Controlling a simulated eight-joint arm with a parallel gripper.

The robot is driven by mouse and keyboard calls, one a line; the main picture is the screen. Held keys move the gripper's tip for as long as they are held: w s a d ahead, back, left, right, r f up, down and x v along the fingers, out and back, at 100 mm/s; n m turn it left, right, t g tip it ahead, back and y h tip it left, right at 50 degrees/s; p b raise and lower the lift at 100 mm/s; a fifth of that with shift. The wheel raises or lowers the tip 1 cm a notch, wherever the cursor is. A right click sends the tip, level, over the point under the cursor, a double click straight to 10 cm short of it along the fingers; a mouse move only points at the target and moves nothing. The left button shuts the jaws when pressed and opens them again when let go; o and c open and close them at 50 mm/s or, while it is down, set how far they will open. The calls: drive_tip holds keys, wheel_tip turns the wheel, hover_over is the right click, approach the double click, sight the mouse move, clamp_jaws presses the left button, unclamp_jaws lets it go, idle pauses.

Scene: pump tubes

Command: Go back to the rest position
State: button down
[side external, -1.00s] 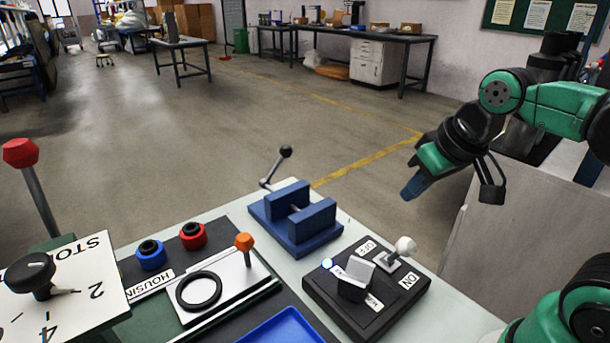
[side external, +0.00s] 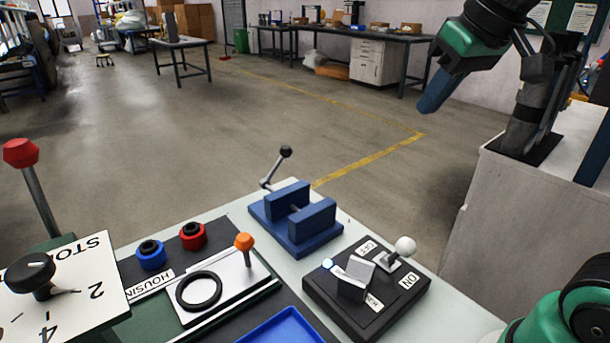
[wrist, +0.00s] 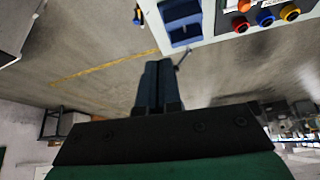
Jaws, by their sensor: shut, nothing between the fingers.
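My gripper (side external: 430,98) hangs in the air at the upper right of the side view, well above the work table and clear of everything on it. Its blue fingers are together with nothing between them. In the wrist view the fingers (wrist: 157,85) also lie side by side, shut and empty. The blue vise (side external: 297,217) with its black-knobbed handle stands on the table below, and its jaws look empty. The switch box (side external: 365,285) with a white-knobbed lever sits in front of the vise.
A blue ring (side external: 151,257), a red ring (side external: 193,237) and a plate with a black ring (side external: 199,291) lie left of the vise. A dial panel (side external: 75,285) and a red-knobbed lever (side external: 21,153) stand at the far left. Air around my gripper is free.

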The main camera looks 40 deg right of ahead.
drive_tip(key=w+a+f+t, duration=0.1)
drive_tip(key=f, duration=0.6)
drive_tip(key=w+a+f+n, duration=0.1)
drive_tip(key=w+a+f, duration=0.1)
drive_tip(key=f, duration=0.6)
drive_tip(key=shift+f+n+t+y, duration=0.2)
drive_tip(key=shift+n+t+y, duration=0.1)
drive_tip(key=shift+t, duration=0.1)
